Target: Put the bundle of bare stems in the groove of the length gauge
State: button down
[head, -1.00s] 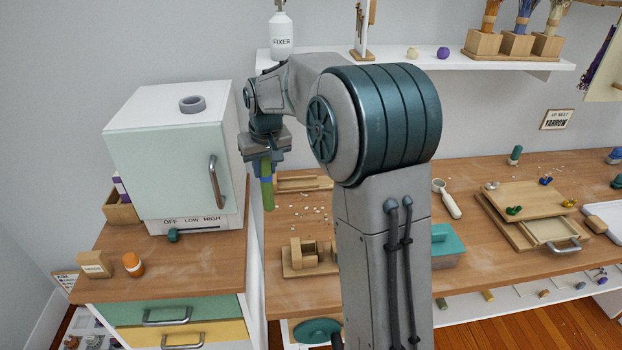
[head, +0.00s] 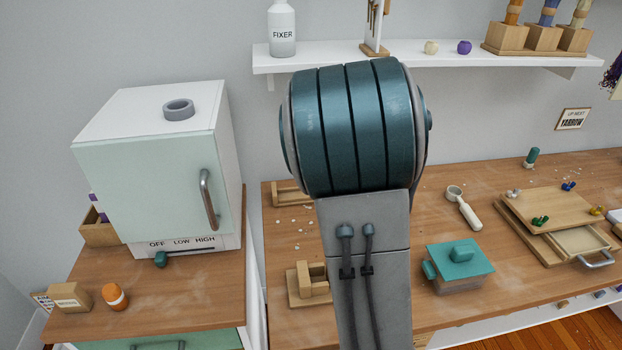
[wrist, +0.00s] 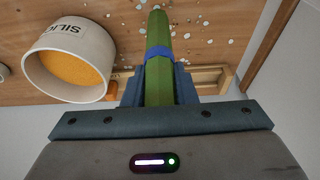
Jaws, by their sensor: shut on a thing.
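The bundle of bare stems (wrist: 158,85) is a green bunch with a blue band around it. In the wrist view my gripper (wrist: 160,92) is shut on it, with a blue finger on each side, and its far end points out over the wooden bench. A pale wooden piece with a long recess (wrist: 208,76) lies beyond the fingers; it looks like the length gauge, and its left end shows in the head view (head: 289,193). Part of it is hidden behind the bundle and my arm. In the head view my arm hides the gripper and bundle.
A white tub of orange grains (wrist: 70,65) stands left of the bundle in the wrist view. A wooden block fixture (head: 310,285) sits at the bench front. A teal-lidded box (head: 460,262) and a wooden board (head: 548,210) are to the right. A mint cabinet (head: 145,180) stands left.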

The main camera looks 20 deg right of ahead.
jog(key=w+d+p, duration=0.1)
jog(key=w+d, duration=0.1)
jog(key=w, duration=0.6)
jog(key=w+d+f+p, duration=0.1)
jog(key=w+d+p, duration=0.1)
jog(key=w, duration=0.6)
jog(key=shift+w+f, duration=0.25)
jog(key=shift+w, duration=0.1)
jog(key=shift+d, duration=0.15)
jog(key=shift+f, duration=0.15)
jog(key=c, duration=1.2)
grip_release()
jog(key=shift+o, duration=0.2)
